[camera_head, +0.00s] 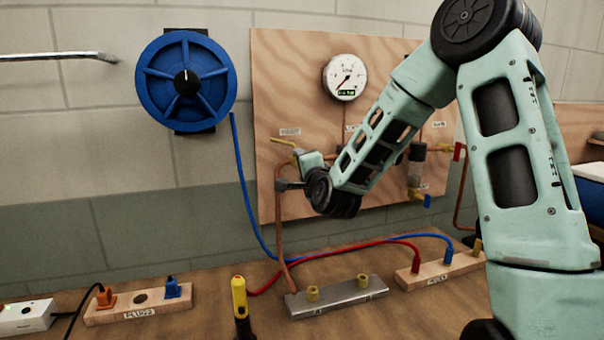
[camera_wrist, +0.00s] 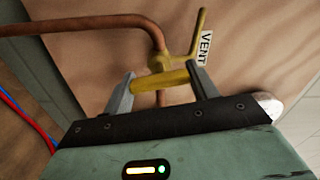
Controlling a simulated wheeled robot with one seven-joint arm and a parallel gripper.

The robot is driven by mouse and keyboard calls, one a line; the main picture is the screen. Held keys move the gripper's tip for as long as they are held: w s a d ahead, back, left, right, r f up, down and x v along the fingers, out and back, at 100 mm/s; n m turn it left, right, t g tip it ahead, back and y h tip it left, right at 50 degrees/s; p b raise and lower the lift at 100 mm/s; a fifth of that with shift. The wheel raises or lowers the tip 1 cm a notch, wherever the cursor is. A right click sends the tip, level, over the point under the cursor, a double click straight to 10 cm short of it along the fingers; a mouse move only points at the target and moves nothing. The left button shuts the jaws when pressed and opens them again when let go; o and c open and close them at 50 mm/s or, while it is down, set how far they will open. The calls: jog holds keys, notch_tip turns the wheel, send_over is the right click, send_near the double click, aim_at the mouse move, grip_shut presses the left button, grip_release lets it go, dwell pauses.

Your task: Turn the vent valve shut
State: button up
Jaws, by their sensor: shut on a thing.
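The vent valve is yellow, on a copper pipe on the wooden panel, and its handle (camera_head: 283,142) shows just above my gripper (camera_head: 296,172) in the head view. In the wrist view, my gripper (camera_wrist: 160,82) has one finger on each side of a yellow bar of the vent valve (camera_wrist: 165,80) and is shut on it. A thin yellow lever (camera_wrist: 199,35) rises from the valve beside the VENT label (camera_wrist: 205,48). My wrist hides part of the valve in the head view.
A round gauge (camera_head: 345,77) sits above on the panel (camera_head: 285,60). A blue hose reel (camera_head: 184,82) hangs at left. On the bench are a grey manifold block (camera_head: 335,297), wooden plug blocks (camera_head: 140,303), a yellow-handled tool (camera_head: 240,300), and red and blue hoses.

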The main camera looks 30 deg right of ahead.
jog(key=shift+d+f+m+b, duration=0.1)
jog(key=shift+m+b, duration=0.3)
jog(key=shift+m, duration=0.8)
jog(key=o, duration=1)
